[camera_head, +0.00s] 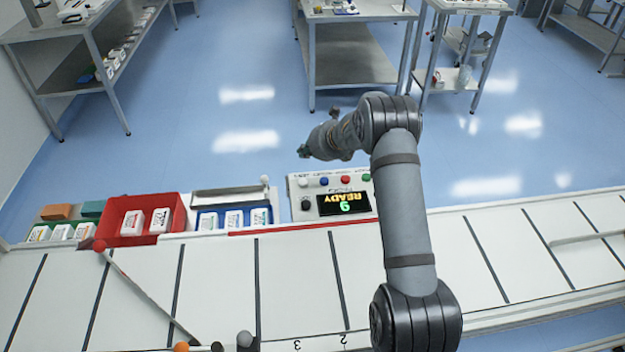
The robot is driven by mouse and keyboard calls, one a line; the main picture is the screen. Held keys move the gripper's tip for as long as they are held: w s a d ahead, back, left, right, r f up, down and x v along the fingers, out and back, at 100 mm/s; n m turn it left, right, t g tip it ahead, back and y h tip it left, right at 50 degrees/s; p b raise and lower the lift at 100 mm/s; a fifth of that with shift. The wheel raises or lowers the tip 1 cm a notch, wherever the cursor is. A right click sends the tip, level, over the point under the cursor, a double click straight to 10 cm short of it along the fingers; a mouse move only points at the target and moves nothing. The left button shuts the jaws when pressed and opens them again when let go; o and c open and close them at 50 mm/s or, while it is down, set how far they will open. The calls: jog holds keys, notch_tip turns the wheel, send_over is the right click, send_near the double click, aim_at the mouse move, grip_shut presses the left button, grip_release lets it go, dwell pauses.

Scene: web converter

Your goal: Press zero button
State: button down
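A white control panel (298,214) stands at the far edge of the white counter. It has a white button (303,183), a blue button (324,181), a red button (345,180) and a green button (366,177) in a row. A dark knob (305,204) sits at its left. The button labels are too small to read, so I cannot tell which is zero. My gripper (304,152) is above and beyond the white button, apart from the panel. Its fingers are too small to judge.
Left of the panel are a blue tray (203,213) and a red bin (180,202) with white packs. A thin rod (150,298) with a red ball end lies across the counter at left. Tables (350,18) stand beyond on the blue floor. The counter right of my arm is mostly clear.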

aim_at(305, 182)
jog(key=shift+f, duration=0.2)
notch_tip(305, 182, down, 8)
jog(key=b, duration=0.8)
jog(key=shift+f, duration=0.25)
dwell(1.0)
jog(key=shift+f+b, duration=0.4)
jog(key=shift+b, duration=0.1)
jog(key=shift+f+b, duration=0.6)
jog(key=shift+f, duration=0.05)
dwell(0.6)
jog(key=shift+r+p, duration=0.9)
jog(key=shift+r, duration=0.15)
